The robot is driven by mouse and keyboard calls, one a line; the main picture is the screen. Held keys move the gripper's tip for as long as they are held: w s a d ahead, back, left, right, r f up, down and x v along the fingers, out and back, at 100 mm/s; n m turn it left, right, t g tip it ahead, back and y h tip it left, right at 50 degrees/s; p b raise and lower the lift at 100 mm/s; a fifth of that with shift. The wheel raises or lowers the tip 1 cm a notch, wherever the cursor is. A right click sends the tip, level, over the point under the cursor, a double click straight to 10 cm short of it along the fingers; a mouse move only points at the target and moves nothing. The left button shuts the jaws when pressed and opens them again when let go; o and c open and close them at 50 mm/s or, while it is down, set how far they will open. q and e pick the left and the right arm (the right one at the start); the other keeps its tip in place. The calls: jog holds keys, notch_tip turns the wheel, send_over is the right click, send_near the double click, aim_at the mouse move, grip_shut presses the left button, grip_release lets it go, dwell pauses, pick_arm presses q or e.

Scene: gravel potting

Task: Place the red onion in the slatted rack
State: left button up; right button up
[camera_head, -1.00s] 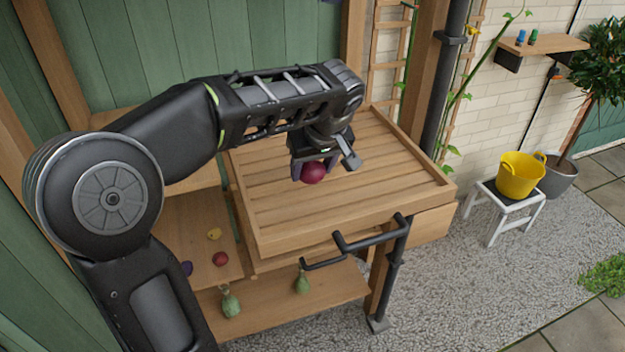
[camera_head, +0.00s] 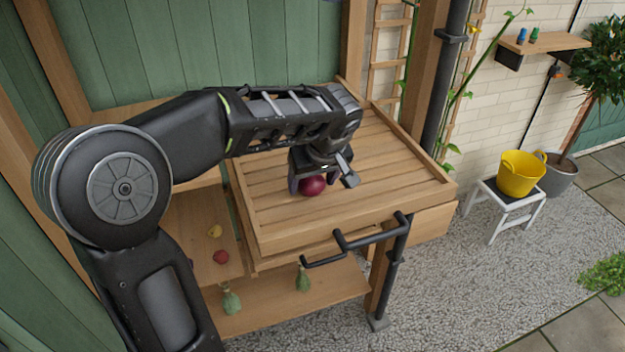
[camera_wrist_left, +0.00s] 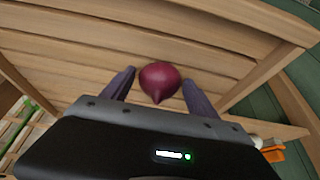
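The red onion (camera_head: 312,186) is dark purple-red and rests on the slats of the wooden slatted rack (camera_head: 275,211), toward its front left. My left gripper (camera_head: 311,188) is directly above and around it, pointing down. In the left wrist view the onion (camera_wrist_left: 159,82) sits between the two spread fingertips (camera_wrist_left: 159,77), with a narrow gap showing on each side. The gripper looks open. The slats of the rack (camera_wrist_left: 70,45) show right behind the onion. My right gripper is not in view.
A black rail (camera_head: 350,243) runs before the rack's front. A yellow bucket (camera_head: 518,174) stands on a stool at right. Most of the rack is clear.

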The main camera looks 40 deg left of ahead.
pick_arm(q)
jog(key=shift+o, duration=0.4)
jog(key=shift+r, duration=0.2)
jog(key=shift+d+r, duration=0.1)
jog(key=shift+r, duration=0.1)
jog(key=b+v, duration=0.1)
jog(key=v, duration=1)
jog(key=shift+r, duration=0.25)
jog(key=shift+s+d+f, duration=0.1)
